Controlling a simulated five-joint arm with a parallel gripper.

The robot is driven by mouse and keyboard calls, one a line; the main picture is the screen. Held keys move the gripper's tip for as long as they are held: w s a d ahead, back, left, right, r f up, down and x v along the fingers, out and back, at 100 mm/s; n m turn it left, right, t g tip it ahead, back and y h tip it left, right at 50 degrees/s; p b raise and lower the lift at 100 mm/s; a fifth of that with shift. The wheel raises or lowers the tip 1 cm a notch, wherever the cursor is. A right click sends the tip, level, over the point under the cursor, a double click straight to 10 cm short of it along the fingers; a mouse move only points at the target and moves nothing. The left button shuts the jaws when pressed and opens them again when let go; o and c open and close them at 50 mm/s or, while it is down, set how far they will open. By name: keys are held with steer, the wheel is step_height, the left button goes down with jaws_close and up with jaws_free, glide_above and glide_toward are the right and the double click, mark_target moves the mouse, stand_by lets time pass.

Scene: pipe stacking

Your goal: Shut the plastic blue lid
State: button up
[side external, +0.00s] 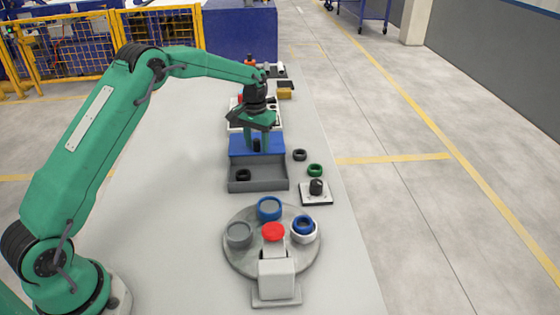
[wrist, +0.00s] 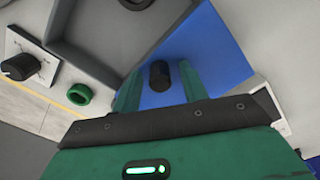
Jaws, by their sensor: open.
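The blue lid (side external: 238,146) covers the far part of a grey box (side external: 258,186); the near part of the box is uncovered and a black ring (side external: 243,174) lies in it. In the wrist view the blue lid (wrist: 212,62) lies beside the grey box interior (wrist: 110,32). A black knob (wrist: 160,76) stands up from the lid. My gripper (side external: 258,146) is low over the lid. In the wrist view my gripper (wrist: 159,74) is open, one green finger on each side of the knob, with gaps visible.
A round grey turntable (side external: 240,262) with rings and a red cap stands in front. A white tray (side external: 236,122) is behind the lid.

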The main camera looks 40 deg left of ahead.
jaws_close()
steer(key=s+d, duration=0.8)
steer(key=shift+s+d, duration=0.2)
steer(key=shift+d, duration=0.15)
stand_by(0.4)
steer(key=shift+c, duration=1.1)
jaws_free()
steer(key=shift+s, duration=0.1)
steer(key=shift+o, duration=1.1)
